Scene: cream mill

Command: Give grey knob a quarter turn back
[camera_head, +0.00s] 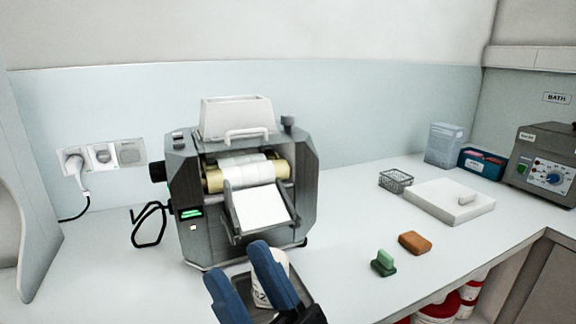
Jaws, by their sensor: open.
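The cream mill (305,205) is a dark grey machine with pale rollers and a white hopper (237,118). A grey knob (287,122) stands on its top right corner, and a smaller grey fitting (179,139) sits at the top left. I cannot tell how either is turned. A black knob (158,172) sticks out of its left side. My gripper (238,262) has blue fingers, spread apart, low in front of the mill and well below the grey knob. Its right finger partly hides a white jar (277,262); I cannot tell whether they touch.
A green block (384,263) and an orange-brown block (414,243) lie on the right. Behind them are a wire basket (396,180), a white slab (450,208) and a bath (547,165). The counter immediately right of the mill is clear.

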